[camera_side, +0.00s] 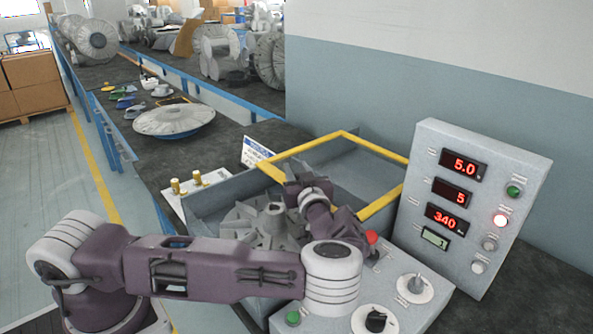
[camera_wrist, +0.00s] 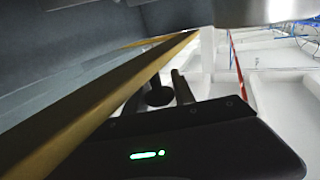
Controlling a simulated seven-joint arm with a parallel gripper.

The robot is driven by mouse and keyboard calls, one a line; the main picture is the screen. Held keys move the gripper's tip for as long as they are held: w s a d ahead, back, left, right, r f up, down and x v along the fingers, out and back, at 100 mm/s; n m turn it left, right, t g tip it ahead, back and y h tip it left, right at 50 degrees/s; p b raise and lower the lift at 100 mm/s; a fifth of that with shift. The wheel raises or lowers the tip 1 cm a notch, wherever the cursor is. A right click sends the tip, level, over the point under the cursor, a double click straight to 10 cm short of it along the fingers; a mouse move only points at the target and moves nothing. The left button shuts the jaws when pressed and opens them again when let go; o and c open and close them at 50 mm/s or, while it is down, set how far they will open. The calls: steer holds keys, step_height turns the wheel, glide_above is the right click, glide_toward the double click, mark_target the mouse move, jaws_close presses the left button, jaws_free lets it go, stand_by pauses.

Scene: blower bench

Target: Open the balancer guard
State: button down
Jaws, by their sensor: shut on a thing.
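The balancer guard is a yellow-edged frame (camera_side: 375,148) at the back of the grey balancer box in the side view. Its yellow edge (camera_wrist: 110,105) runs diagonally across the wrist view. My gripper (camera_side: 293,184) is at the frame's near-left side, above the finned grey rotor (camera_side: 260,222). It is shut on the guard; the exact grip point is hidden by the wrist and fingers. In the wrist view my dark fingers (camera_wrist: 167,92) are beside the yellow edge. The rotor shows uncovered in front of the frame.
A control panel (camera_side: 475,205) with red displays and lamps stands at right. A red button (camera_side: 371,237), a green button (camera_side: 293,318) and knobs sit on the front console. Brass-coloured weights (camera_side: 196,177) stand left of the box. A covered disc (camera_side: 174,120) lies behind on the bench.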

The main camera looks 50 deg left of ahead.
mark_target(323, 170)
steer(key=w, duration=0.9)
steer(key=shift+w, duration=0.4)
steer(key=c, duration=1)
jaws_free()
steer(key=shift+c, duration=0.2)
step_height(323, 170, up, 10)
